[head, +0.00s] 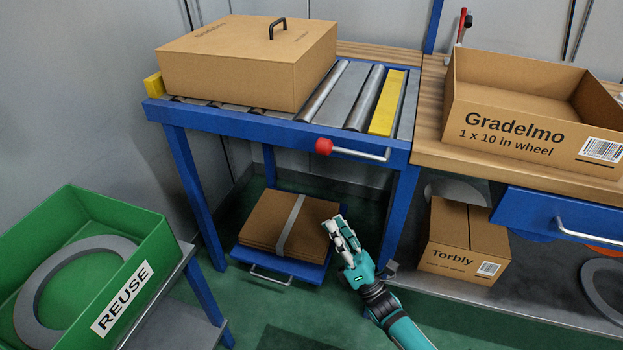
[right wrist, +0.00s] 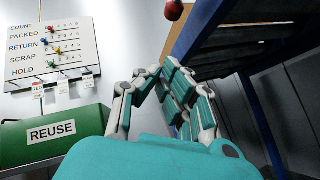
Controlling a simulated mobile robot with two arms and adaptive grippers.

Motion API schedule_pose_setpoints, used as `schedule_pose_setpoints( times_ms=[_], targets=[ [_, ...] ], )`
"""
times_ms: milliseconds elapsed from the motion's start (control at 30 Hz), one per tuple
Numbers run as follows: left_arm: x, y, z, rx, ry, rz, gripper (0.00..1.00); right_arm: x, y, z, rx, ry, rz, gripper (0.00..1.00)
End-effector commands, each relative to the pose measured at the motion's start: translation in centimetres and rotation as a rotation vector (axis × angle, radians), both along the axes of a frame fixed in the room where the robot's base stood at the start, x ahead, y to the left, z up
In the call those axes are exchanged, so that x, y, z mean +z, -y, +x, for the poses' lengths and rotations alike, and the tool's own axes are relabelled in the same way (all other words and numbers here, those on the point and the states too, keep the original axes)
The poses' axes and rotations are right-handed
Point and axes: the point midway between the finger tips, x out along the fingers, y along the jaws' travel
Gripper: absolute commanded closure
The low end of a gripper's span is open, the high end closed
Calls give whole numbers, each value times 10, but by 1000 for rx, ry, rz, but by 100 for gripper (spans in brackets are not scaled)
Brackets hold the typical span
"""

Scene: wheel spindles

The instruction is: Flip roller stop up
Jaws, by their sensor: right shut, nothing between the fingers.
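A roller table (head: 275,125) with a blue frame stands in the head view. A yellow plate (head: 388,103) lies among the rollers near its right end. A chrome lever with a red knob (head: 324,147) is on the front rail below it, its rod running nearly level to the right. The knob also shows at the top of the right wrist view (right wrist: 174,10). My right gripper (head: 342,232) is shut and empty, below the knob and apart from it in the head view. Its fingers also show in the wrist view (right wrist: 160,70). My left gripper is out of view.
A closed carton (head: 235,75) with a black handle sits on the rollers' left part. Flattened cardboard (head: 270,225) lies on a low blue platform underneath. A green REUSE bin (head: 150,235) stands at left. A Gradelmo box (head: 515,130) sits on the bench at right, a Torbly box (head: 450,255) below.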

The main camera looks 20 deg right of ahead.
Motion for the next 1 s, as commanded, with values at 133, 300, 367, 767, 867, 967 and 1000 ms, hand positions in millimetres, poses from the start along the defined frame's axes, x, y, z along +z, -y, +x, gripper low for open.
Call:
schedule_pose_setpoints(
  times_ms=[133,300,367,767,867,967,1000],
  targets=[
    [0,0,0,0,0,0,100,0,0,0,1,-3,1,100],
    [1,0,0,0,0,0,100,6,-2,5,1,0,2,100],
    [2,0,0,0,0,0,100,11,-5,10,1,0,2,100],
    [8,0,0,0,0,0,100,68,-34,61,2,-1,2,100],
    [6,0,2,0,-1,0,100,82,-31,68,1,-2,0,100],
    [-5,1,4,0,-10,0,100,93,-27,72,1,-3,0,100],
    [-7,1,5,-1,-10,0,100,96,-26,74,1,-4,1,100]
  ],
)
